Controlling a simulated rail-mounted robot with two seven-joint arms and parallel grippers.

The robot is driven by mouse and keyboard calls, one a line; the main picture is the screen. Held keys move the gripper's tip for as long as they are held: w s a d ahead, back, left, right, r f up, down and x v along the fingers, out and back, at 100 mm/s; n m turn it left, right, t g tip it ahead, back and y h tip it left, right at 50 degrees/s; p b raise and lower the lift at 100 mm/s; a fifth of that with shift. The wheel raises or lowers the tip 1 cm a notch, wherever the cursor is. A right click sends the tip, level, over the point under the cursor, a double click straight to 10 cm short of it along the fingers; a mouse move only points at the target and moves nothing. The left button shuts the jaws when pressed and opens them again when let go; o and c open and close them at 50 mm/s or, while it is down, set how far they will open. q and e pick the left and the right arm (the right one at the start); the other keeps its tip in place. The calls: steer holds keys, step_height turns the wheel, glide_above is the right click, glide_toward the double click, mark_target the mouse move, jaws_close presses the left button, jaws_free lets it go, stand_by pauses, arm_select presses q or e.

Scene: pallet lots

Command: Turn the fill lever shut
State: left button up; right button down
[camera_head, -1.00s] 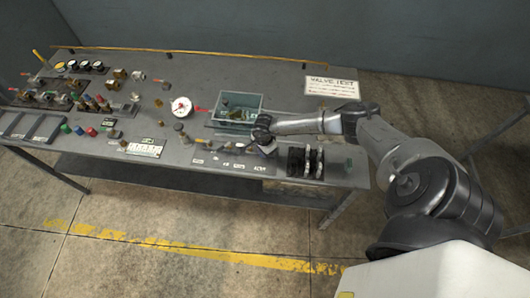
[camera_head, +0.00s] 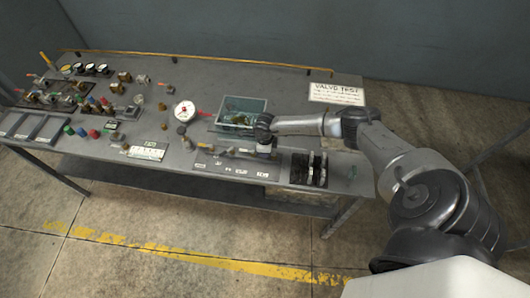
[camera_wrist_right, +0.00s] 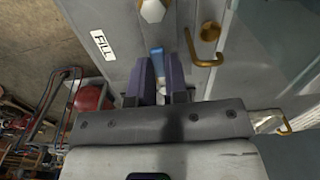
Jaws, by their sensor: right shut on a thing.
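The fill lever (camera_wrist_right: 157,62) shows as a blue handle between the two dark fingers of my right gripper (camera_wrist_right: 161,75) in the right wrist view. The fingers are shut on it, and its lower part is partly hidden by them. A white FILL label (camera_wrist_right: 102,45) lies to the left of the lever on the grey surface. In the head view my right gripper (camera_head: 264,150) points down at the front right of the bench, and the lever is too small and covered to make out. My left gripper is not in view.
A clear-walled tank (camera_head: 240,113) stands behind the gripper. A dial gauge (camera_head: 185,111) and several valves are to the left.

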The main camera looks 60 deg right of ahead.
steer(key=shift+d+m, duration=0.1)
steer(key=shift+m, duration=0.4)
steer(key=c, duration=1.1)
jaws_free()
